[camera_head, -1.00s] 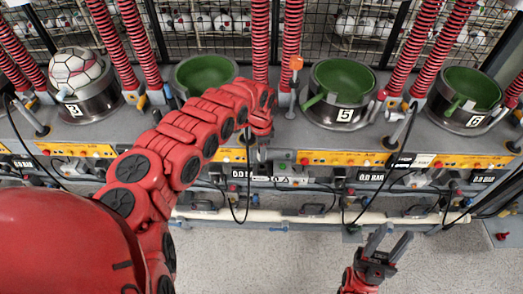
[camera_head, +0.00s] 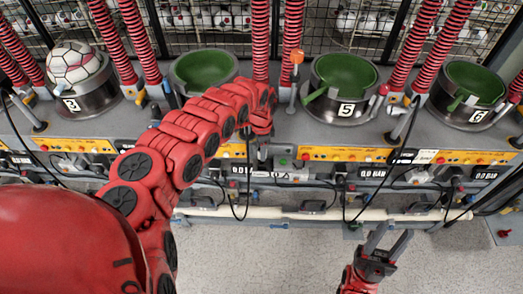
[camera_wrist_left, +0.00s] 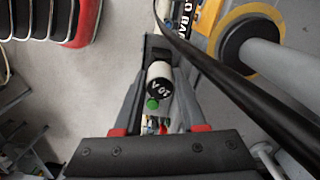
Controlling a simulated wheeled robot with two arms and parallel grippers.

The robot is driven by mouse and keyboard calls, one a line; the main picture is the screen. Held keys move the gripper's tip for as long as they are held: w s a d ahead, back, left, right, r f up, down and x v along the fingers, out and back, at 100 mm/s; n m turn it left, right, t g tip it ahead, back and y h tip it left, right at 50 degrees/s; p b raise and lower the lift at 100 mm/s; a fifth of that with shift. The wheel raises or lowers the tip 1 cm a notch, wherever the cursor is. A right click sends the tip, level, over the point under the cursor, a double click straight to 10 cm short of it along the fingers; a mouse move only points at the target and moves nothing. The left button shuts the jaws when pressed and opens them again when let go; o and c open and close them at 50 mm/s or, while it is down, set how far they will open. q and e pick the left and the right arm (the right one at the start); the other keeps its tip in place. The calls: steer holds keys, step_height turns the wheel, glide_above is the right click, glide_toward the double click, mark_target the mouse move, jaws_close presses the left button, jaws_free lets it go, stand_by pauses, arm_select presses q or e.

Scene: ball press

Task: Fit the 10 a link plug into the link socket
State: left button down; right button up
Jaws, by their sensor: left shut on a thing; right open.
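My left gripper (camera_head: 262,158) is low at the front of the machine, just below the yellow control strip. In the left wrist view its two fingers (camera_wrist_left: 160,100) are shut on the link plug (camera_wrist_left: 160,78), a white cylinder with a black end marked 10 A and a green button. The plug lies between the fingers, its far end near a dark edge. In the head view the plug cannot be made out. I cannot pick out the link socket in either view. My right gripper (camera_head: 387,243) is open and empty over the floor, in front of the machine.
Green-lined bowls (camera_head: 343,75) stand along the bench between red springs. A white ball (camera_head: 76,65) sits in the left bowl. Black cables (camera_head: 397,165) hang down the front. In the left wrist view a black cable (camera_wrist_left: 225,75) crosses right of the plug. The grey floor (camera_head: 280,260) is clear.

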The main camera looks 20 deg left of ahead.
arm_select(q)
steer(key=shift+f, duration=0.1)
steer(key=shift+f+b, duration=0.35)
steer(key=shift+f, duration=0.05)
stand_by(0.5)
steer(key=shift+f+b, duration=0.35)
steer(key=shift+f, duration=0.1)
steer(key=shift+f+b, duration=0.35)
steer(key=shift+f, duration=0.15)
stand_by(0.4)
